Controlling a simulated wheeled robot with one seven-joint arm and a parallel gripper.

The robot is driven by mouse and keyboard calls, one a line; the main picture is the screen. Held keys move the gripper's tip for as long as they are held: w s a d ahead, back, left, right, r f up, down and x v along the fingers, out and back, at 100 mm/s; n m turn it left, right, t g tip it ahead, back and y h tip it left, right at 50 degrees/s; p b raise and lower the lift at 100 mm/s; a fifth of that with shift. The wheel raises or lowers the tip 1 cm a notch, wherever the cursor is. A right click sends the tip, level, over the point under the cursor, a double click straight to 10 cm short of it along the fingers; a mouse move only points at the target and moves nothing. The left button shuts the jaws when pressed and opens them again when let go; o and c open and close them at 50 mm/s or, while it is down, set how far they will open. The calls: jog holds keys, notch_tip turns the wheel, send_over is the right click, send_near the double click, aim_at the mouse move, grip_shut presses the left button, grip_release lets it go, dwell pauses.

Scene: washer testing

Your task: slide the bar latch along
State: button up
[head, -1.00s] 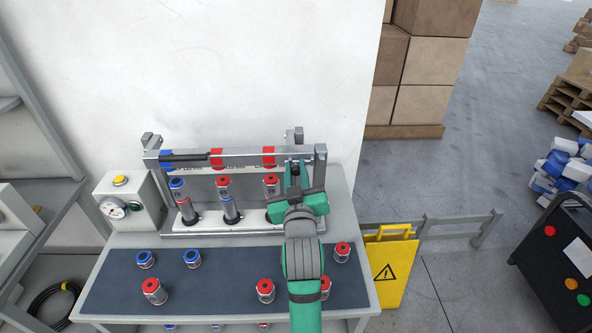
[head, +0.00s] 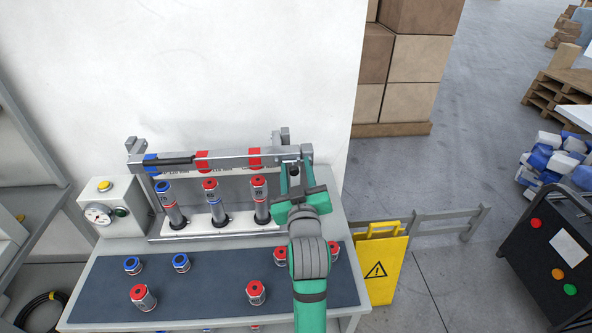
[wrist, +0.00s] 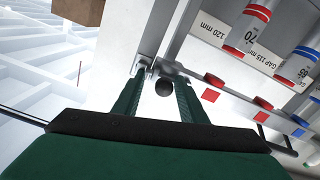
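The bar latch (head: 228,158) is a grey horizontal bar with a dark section at its left and blue and red marks. It spans the top of the test fixture, in front of the white wall. My gripper (head: 291,172) is at the bar's right end, fingers pointing up and away beside the right post (head: 306,160). In the wrist view a round black knob (wrist: 163,88) shows between my green fingers (wrist: 160,92), with gaps visible at its sides. The fingers look open. Whether either touches the knob cannot be told. In the head view my gripper hides this spot.
Several tubes (head: 215,205) with red or blue caps stand below the bar. Loose red and blue fittings (head: 143,297) lie on the dark mat (head: 203,295). A gauge box (head: 112,208) stands at the left; a yellow sign (head: 379,268) stands right of the bench.

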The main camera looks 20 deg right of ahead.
jog(key=shift+s+a, duration=0.1)
jog(key=v, duration=1)
jog(key=shift+s, duration=0.3)
jog(key=shift+f, duration=0.1)
jog(key=s+a+f+m, duration=0.1)
jog(key=s+a+f, duration=0.25)
jog(key=f, duration=0.25)
jog(key=s+a+f+g+y, duration=0.1)
jog(key=s+a+f, duration=0.2)
jog(key=s+f, duration=0.25)
jog(key=s+a+f+m, duration=0.1)
jog(key=s+a+f, duration=0.2)
jog(key=f, duration=0.4)
jog(key=s+a+f+y, duration=0.1)
jog(key=s+a+f, duration=0.2)
jog(key=s, duration=0.8)
jog(key=s+a+f+n+g+y, duration=0.1)
jog(key=s+a+f, duration=0.2)
jog(key=s, duration=0.9)
jog(key=shift+y, duration=0.4)
